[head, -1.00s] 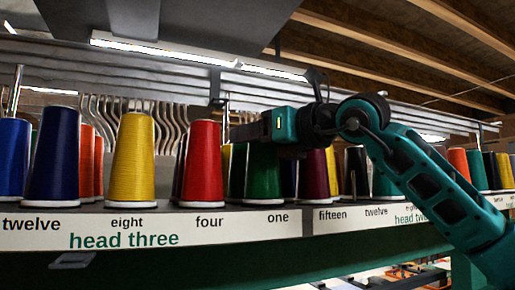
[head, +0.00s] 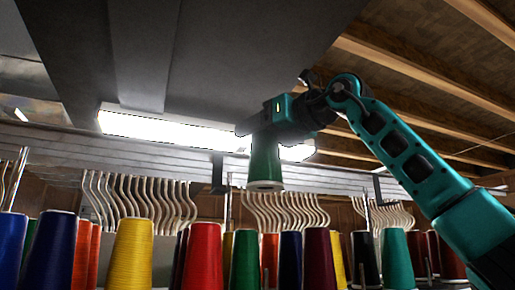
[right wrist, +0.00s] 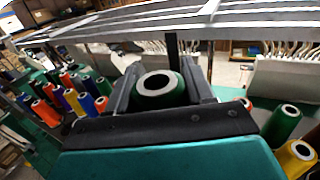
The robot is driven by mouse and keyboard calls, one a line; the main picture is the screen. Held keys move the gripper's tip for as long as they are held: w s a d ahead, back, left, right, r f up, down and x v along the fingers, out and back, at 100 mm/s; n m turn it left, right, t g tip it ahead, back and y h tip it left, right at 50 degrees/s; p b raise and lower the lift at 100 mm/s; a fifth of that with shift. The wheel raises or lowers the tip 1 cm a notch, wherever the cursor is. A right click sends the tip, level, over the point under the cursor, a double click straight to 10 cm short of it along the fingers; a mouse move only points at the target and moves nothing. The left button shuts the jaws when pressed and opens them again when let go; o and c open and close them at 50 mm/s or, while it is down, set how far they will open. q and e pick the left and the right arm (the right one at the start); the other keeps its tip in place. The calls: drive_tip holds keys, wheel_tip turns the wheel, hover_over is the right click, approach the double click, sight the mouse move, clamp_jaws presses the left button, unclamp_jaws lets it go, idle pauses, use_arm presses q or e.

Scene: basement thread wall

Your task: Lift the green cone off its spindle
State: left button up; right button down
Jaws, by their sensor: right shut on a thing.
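My right gripper (head: 265,138) is shut on a green cone (head: 266,167) and holds it upright in the air, clear above the row of cones. The cone's pale bottom ring shows from below in the head view. In the right wrist view the cone's top ring (right wrist: 158,85) sits between the two dark fingers of my right gripper (right wrist: 160,92). I cannot clearly pick out the spindle it came from. My left gripper is in neither view.
Below stand a red cone (head: 203,258), another green cone (head: 245,262), a maroon cone (head: 318,260) and a yellow cone (head: 131,256). A rail with pale curved hooks (head: 140,195) runs behind. A bright lamp (head: 170,131) and grey ceiling duct (head: 240,50) are close above.

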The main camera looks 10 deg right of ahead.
drive_tip(key=shift+r, duration=0.5)
drive_tip(key=shift+r, duration=0.1)
drive_tip(key=shift+r, duration=1.85)
